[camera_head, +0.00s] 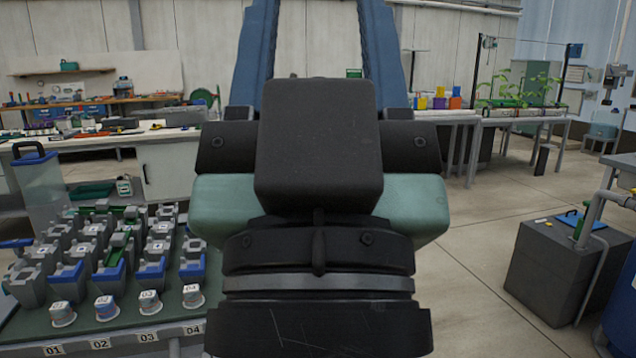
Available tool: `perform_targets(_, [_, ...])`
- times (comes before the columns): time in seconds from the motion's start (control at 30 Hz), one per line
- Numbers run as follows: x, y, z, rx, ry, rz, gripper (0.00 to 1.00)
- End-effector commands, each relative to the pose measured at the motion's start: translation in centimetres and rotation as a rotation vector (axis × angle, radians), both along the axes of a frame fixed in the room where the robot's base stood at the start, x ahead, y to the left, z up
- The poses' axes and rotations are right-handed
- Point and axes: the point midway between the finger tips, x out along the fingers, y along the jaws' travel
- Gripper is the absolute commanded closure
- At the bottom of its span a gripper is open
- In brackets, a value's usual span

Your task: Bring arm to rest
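My gripper (318,30) fills the middle of the head view, seen from behind its dark wrist and pale green housing. Its two blue fingers point up and away and run out of the top edge of the picture. The fingertips are out of view. My arm is raised in front of the camera and touches nothing that I can see.
At the lower left, a bench (180,328) holds rows of grey and blue parts and several numbered cups. A cluttered workbench (165,146) stands behind it. At the right are a grey block-shaped unit (550,275) and a plant table (520,112). Open floor (480,260) lies between.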

Motion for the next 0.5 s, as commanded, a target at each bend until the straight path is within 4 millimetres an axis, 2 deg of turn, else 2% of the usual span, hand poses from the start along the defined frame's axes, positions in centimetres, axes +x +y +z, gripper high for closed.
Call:
perform_targets(0.03, [0.0, 0.0, 3.2, 0.001, 0.0, 0.001, 0.47])
perform_targets(0.5, [0.1, 0.1, 17.5, 0.0, 0.001, 0.001, 0.47])
